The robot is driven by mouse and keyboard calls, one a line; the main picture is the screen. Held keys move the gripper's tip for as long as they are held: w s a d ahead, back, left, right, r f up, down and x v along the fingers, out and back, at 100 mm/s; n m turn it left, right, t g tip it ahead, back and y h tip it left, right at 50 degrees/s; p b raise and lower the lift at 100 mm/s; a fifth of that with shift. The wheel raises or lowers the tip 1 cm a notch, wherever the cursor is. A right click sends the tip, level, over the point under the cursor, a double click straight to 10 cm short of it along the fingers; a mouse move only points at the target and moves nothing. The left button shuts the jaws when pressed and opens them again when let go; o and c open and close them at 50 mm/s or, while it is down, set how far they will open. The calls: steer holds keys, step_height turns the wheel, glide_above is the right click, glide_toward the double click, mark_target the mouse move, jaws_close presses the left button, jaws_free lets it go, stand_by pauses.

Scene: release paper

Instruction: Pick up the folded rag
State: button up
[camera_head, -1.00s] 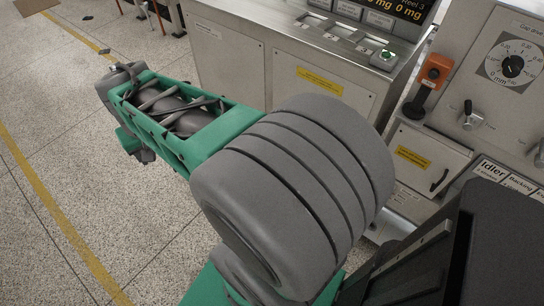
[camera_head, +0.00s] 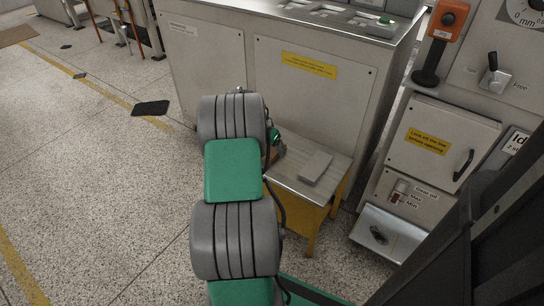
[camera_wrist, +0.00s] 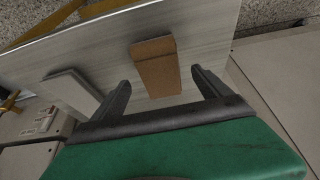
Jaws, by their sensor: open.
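A brown folded-looking slab (camera_wrist: 155,68), which may be the folded rag, lies flat on a metal-topped stand (camera_wrist: 208,22) in the wrist view. A sliver of it (camera_head: 269,156) shows in the head view, mostly hidden by my arm. A grey flat slab (camera_wrist: 72,90) lies to its left in the wrist view, and in the head view (camera_head: 315,167) it lies right of my gripper. My gripper (camera_wrist: 160,80) is open and empty, its dark fingers spread to either side of the brown slab's near end in the picture. I cannot tell its height above it.
The stand has yellow legs (camera_head: 311,232) and sits against a grey cabinet (camera_head: 310,95). A machine (camera_head: 440,140) with an orange-headed lever (camera_head: 448,20) stands to the right. A dark flat piece (camera_head: 151,108) lies on the floor at left. The left floor is mostly open.

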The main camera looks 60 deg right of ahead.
steer(key=shift+x, duration=1.2)
steer(key=shift+w+a, duration=0.1)
steer(key=c, duration=1.4)
steer(key=shift+r, duration=0.1)
steer(key=shift+c, duration=0.2)
step_height(320, 180, up, 4)
steer(key=shift+p, duration=1.2)
steer(key=s+a+r, duration=0.1)
steer(key=a+r+p, duration=0.1)
steer(key=r, duration=0.1)
steer(key=s+a+r+p, duration=0.1)
steer(key=shift+s+r, duration=0.35)
steer(key=s+a+r+p, duration=0.2)
steer(key=s+a+r, duration=0.2)
steer(key=s+a, duration=0.2)
steer(key=shift+s+a+p, duration=0.3)
steer(key=shift+s+a, duration=0.05)
steer(key=shift+a, duration=0.4)
steer(key=shift+r, duration=0.1)
